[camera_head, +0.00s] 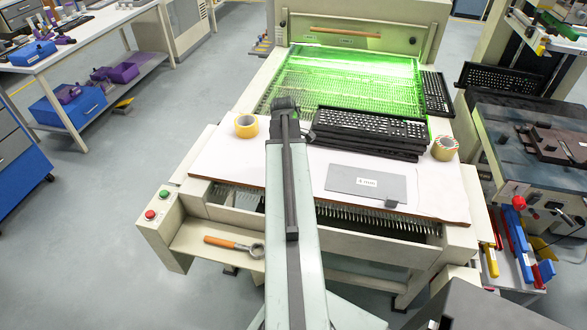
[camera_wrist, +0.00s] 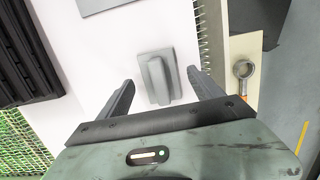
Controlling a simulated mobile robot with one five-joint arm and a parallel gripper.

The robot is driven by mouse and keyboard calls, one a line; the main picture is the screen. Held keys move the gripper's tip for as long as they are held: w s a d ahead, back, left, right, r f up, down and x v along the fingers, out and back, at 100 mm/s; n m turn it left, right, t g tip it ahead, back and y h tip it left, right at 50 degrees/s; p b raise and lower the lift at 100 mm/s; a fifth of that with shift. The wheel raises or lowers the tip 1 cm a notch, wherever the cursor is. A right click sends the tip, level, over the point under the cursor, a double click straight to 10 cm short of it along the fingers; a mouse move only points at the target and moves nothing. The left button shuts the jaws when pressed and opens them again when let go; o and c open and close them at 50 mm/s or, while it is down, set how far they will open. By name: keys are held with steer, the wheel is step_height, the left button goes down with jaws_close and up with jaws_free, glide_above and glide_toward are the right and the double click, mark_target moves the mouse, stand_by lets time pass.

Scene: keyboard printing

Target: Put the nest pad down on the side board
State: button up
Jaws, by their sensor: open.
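A grey pad with a raised grip ridge (camera_wrist: 158,77), which looks like the nest pad, lies on a white board (camera_wrist: 82,62) in the wrist view. My gripper (camera_wrist: 160,78) is open, with one finger on each side of the pad and gaps between. The pad does not appear to be held. In the head view the same white board (camera_head: 225,165) spans the front of the machine, and my arm crosses over it. I cannot make out the pad there; my arm likely hides it. I cannot tell for sure that this board is the side board.
A grey plate marked 4 mm (camera_head: 367,183) lies on the board's right half. Stacked black keyboard frames (camera_head: 370,130) stand behind it. Tape rolls sit at left (camera_head: 246,125) and right (camera_head: 446,148). A green-lit bed (camera_head: 340,75) is behind. A wooden-handled tool (camera_head: 232,245) lies on the lower shelf.

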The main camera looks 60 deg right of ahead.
step_height(320, 180, up, 10)
steer(key=w+p, duration=0.1)
steer(key=p, duration=0.8)
steer(key=shift+a+r, duration=0.2)
steer(key=shift+r, duration=0.05)
steer(key=shift+w+f, duration=0.1)
steer(key=w+a+m, duration=0.1)
steer(key=w+a, duration=0.7)
steer(key=a, duration=0.3)
steer(key=w+a, duration=0.9)
steer(key=a, duration=0.2)
steer(key=w+a+m, duration=0.1)
steer(key=a, duration=1.2)
steer(key=w+a+m+t, duration=0.1)
steer(key=w+a, duration=0.1)
steer(key=a, duration=1.2)
steer(key=shift+w+a+m, duration=0.25)
steer(key=shift+w+m, duration=0.05)
